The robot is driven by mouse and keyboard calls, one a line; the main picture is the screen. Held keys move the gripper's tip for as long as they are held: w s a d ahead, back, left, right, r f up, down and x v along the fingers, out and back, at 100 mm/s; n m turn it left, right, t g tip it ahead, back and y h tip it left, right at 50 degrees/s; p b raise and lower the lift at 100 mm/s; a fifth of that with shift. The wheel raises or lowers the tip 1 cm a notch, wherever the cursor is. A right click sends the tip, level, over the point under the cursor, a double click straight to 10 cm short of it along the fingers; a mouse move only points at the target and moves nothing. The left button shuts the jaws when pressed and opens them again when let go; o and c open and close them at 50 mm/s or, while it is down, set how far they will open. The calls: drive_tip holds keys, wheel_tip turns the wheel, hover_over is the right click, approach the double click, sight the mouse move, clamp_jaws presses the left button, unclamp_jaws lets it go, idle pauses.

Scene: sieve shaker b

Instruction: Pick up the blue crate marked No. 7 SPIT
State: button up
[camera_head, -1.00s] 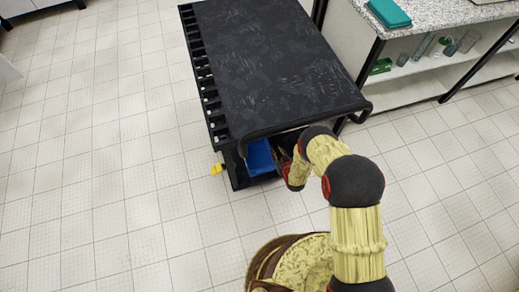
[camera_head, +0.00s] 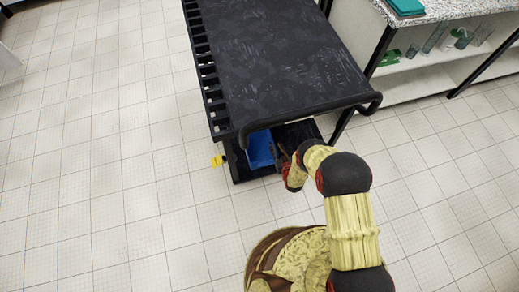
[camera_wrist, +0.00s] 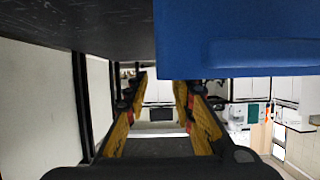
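The blue crate (camera_head: 260,150) is on the lower level of the black cart (camera_head: 275,60), under its top. The cart's top hides much of it, and I cannot read any marking. In the wrist view the blue crate (camera_wrist: 240,40) fills the upper right, very close. My gripper (camera_head: 284,158) is just right of the crate at the cart's near end. In the wrist view my gripper (camera_wrist: 160,80) shows two separated fingers with a gap between them. The right fingertip is at the crate's edge; I cannot tell whether they touch.
A yellow item (camera_head: 218,160) sticks out at the cart's left leg. The cart's handle bar (camera_head: 310,115) runs above my gripper. A counter (camera_head: 440,12) with shelves of glassware stands at the upper right. The tiled floor (camera_head: 100,180) at left is clear.

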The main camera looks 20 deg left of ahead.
sight(273, 142)
drive_tip(key=b+x, duration=0.2)
drive_tip(key=x, duration=0.3)
drive_tip(key=shift+f, duration=0.1)
drive_tip(key=shift+w+a, duration=0.15)
drive_tip(key=shift+w, duration=0.15)
clamp_jaws()
idle(0.9)
